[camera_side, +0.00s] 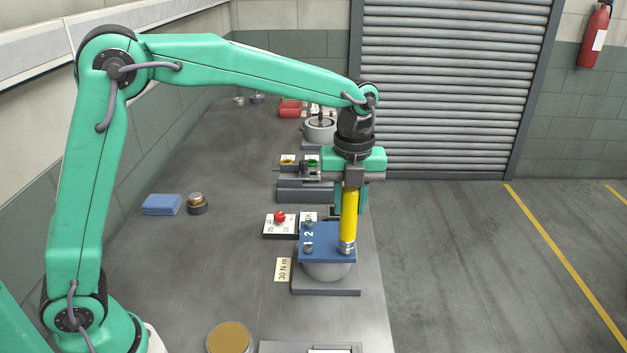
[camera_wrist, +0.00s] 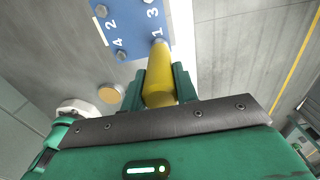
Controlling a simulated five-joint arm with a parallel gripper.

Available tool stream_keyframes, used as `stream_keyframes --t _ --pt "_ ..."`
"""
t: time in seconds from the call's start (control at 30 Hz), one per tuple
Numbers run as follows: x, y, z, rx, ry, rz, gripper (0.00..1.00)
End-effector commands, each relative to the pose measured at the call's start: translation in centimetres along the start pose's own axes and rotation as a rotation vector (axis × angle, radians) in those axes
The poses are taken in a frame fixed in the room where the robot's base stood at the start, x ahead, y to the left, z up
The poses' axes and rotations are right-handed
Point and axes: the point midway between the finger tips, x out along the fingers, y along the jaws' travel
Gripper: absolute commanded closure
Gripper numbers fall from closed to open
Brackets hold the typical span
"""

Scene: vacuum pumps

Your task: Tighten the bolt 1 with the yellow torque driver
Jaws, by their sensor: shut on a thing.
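My gripper (camera_side: 350,198) is shut on the yellow torque driver (camera_side: 349,220), which stands nearly upright; both also show in the wrist view, as my gripper (camera_wrist: 160,86) and the driver (camera_wrist: 159,68). The driver's metal tip meets the blue plate (camera_side: 322,246) at its near right corner. In the wrist view the tip is beside the printed 1 on the blue plate (camera_wrist: 133,22) and covers bolt 1. Bolt heads show by the numbers 2 (camera_wrist: 101,11), 4 (camera_wrist: 120,55) and 3 (camera_wrist: 152,3). Whether the tip is fully seated on bolt 1, I cannot tell.
The plate tops a round grey pump body (camera_side: 326,271) on a grey base. A "30 N m" card (camera_side: 283,269) lies to its left. Behind are a scale box with a red knob (camera_side: 280,217), a grey block and another pump (camera_side: 319,130). A blue cloth (camera_side: 161,204) lies at left.

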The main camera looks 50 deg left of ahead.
Motion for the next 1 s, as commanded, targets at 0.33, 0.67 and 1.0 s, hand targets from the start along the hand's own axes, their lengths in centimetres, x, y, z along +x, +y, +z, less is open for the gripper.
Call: stream_keyframes --t 0.33,0.67,1.0 --pt "-2.0 -0.1 0.0 0.0 -0.003 -0.006 1.0" --pt "-3.4 -0.1 0.0 0.0 -0.004 -0.006 1.0" --pt "-3.5 0.0 0.0 0.0 -0.003 -0.005 1.0"
